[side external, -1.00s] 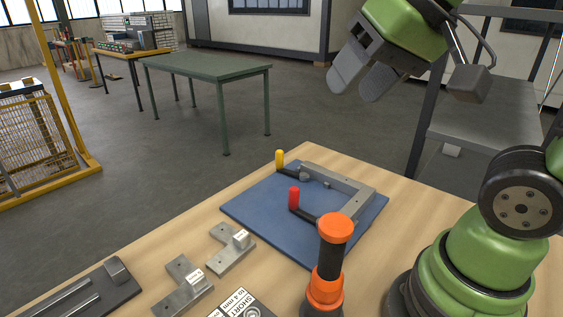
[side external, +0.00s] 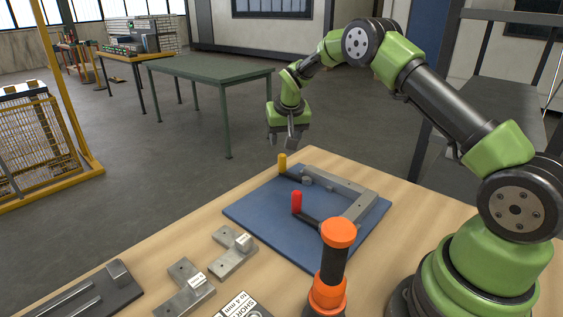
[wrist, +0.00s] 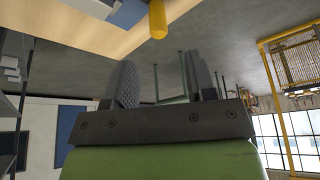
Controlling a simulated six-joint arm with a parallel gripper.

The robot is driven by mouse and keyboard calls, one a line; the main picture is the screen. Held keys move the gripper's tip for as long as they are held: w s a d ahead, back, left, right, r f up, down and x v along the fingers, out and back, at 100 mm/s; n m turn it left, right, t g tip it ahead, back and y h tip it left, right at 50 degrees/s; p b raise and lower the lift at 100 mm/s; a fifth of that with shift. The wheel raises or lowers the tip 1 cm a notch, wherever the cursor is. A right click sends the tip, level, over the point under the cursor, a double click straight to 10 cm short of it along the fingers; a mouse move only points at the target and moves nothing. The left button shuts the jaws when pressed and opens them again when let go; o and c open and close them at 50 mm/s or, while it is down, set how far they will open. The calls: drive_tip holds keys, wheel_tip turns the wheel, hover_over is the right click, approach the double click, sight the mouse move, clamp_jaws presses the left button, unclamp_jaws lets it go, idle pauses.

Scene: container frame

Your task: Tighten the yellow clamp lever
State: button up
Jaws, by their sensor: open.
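The yellow clamp lever (side external: 282,163) stands upright at the far left corner of the blue plate (side external: 262,222). A red lever (side external: 297,202) stands nearer, on the same fixture beside the grey metal frame (side external: 345,184). My gripper (side external: 281,142) is open and empty, above and just behind the yellow lever, apart from it. In the wrist view the yellow lever (wrist: 157,20) shows at the top, beyond the two open fingers (wrist: 164,80) and not between them.
An orange and black upright tool (side external: 334,262) stands at the front of the wooden table. Grey metal brackets (side external: 232,254) and a dark rail piece (side external: 85,295) lie front left. A green table (side external: 210,66) stands on the floor behind.

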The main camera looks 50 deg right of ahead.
sight(282, 155)
drive_tip(key=x, duration=1)
drive_tip(key=shift+d+f, duration=0.1)
drive_tip(key=shift+f, duration=0.15)
clamp_jaws()
